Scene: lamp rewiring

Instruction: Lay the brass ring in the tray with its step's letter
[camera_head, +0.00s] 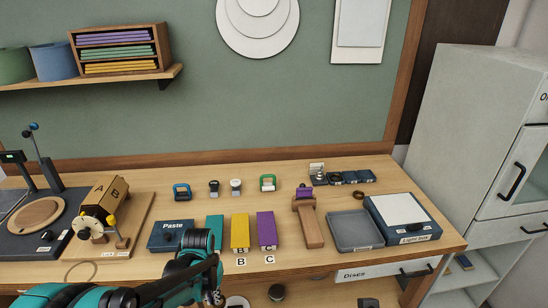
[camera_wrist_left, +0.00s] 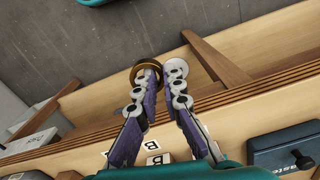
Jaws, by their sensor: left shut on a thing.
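My left gripper (camera_head: 217,294) is low at the front edge of the bench in the head view. In the left wrist view its two fingers (camera_wrist_left: 163,75) are close together, with a brass ring (camera_wrist_left: 138,72) at the tips. The ring is dark inside, and the left finger partly covers it. Narrow teal (camera_head: 215,224), yellow (camera_head: 240,230) and purple (camera_head: 266,229) pieces stand on the bench. B shows at the yellow one and C at the purple one; my arm hides the teal one's lower end. I cannot tell if these are the lettered trays. My right gripper is out of view.
A dark Paste box (camera_head: 172,234) stands left of the coloured pieces. A grey tray (camera_head: 354,230) and a light box (camera_head: 402,214) are at the right.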

